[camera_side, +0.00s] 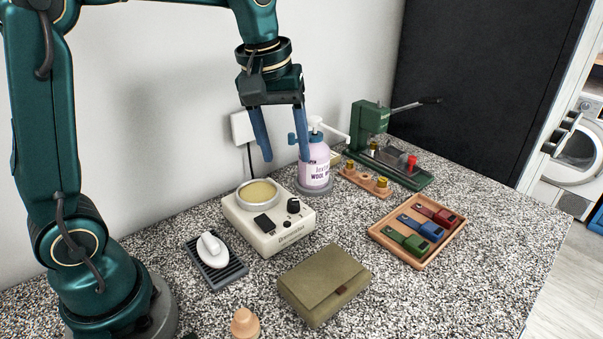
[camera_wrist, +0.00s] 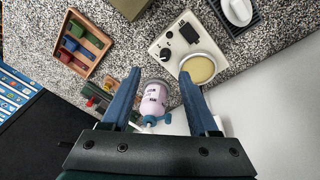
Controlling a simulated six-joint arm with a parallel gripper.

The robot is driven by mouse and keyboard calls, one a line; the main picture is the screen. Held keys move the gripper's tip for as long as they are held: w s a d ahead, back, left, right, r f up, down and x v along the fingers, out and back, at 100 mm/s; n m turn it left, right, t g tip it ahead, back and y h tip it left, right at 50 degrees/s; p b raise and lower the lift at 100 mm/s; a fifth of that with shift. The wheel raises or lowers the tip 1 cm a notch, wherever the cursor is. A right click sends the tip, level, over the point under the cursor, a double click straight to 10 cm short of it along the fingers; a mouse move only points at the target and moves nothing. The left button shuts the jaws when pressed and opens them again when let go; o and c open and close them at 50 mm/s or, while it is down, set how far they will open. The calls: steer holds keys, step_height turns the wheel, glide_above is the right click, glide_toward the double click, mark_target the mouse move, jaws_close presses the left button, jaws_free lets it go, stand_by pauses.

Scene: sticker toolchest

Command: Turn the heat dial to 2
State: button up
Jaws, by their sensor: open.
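The cream heater box (camera_side: 270,242) stands on the speckled counter, with a round pan of yellowish wax (camera_side: 258,193) on its top. Its black heat dial (camera_side: 293,205) is on the right part of the top, beside a black switch (camera_side: 264,223). The dial's setting is too small to read. In the wrist view the dial (camera_wrist: 165,53) is beyond the fingertips, and the box (camera_wrist: 158,35) is at top centre. My gripper (camera_side: 283,153) is open and empty, above and behind the box, near the lotion bottle (camera_side: 315,170). It also shows in the wrist view (camera_wrist: 160,80).
The pump bottle is close to the right finger in the side view. A green press (camera_side: 370,125), a wooden tray of coloured blocks (camera_side: 385,235), an olive case (camera_side: 325,283) and a soap on a dark rack (camera_side: 217,268) surround the box. Space above the box is clear.

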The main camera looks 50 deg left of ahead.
steer(key=g, duration=0.2)
glide_above(293, 201)
steer(key=shift+n, duration=0.4)
step_height(293, 201, down, 5)
steer(key=shift+w+d+f, duration=0.1)
steer(key=shift+d, duration=0.05)
steer(key=f, duration=0.5)
steer(key=shift+a+f, duration=0.2)
steer(key=shift+f, duration=0.85)
jaws_close()
